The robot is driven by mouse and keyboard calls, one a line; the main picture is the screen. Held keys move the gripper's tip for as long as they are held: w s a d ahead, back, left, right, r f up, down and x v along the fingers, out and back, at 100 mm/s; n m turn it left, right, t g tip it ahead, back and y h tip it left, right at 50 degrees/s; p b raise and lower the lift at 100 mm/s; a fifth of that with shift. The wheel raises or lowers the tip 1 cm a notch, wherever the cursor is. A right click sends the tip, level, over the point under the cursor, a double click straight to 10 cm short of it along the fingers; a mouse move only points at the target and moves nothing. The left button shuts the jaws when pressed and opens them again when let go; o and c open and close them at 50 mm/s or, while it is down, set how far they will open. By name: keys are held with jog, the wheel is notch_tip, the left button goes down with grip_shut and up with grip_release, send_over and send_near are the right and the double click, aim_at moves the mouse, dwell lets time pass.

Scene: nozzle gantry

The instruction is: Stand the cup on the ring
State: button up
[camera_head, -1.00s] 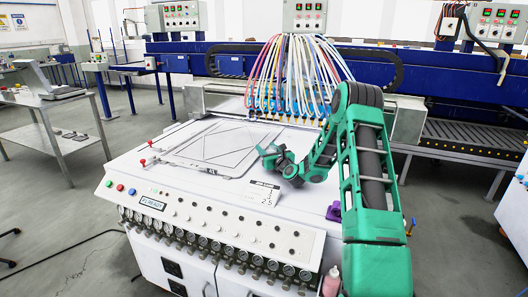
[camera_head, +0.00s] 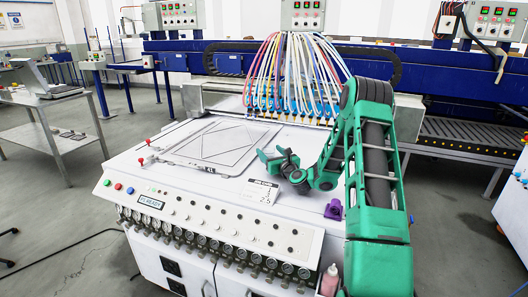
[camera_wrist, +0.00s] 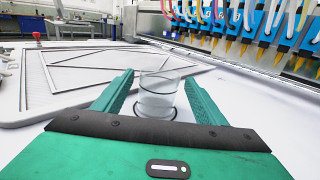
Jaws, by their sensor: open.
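A clear, see-through cup (camera_wrist: 158,92) stands upright on the white table top in the wrist view. It is between the two green fingers of my gripper (camera_wrist: 159,78), which are open and spread on either side, with gaps to the cup. A thin dark ring (camera_wrist: 154,118) shows around the cup's foot; I cannot tell whether the cup stands on it, within it or just beside it. In the head view my gripper (camera_head: 277,160) is low over the table, right of the framed panel. The cup and ring cannot be made out there.
A flat framed panel (camera_head: 222,146) lies to the left on the white table. A row of nozzles with coloured hoses (camera_head: 295,104) hangs behind. A white card (camera_head: 259,192) and a purple block (camera_head: 334,210) are near the front. A pink bottle (camera_head: 331,280) is at the front edge.

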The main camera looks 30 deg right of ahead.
jog(key=shift+s+a, duration=0.15)
jog(key=shift+s, duration=0.9)
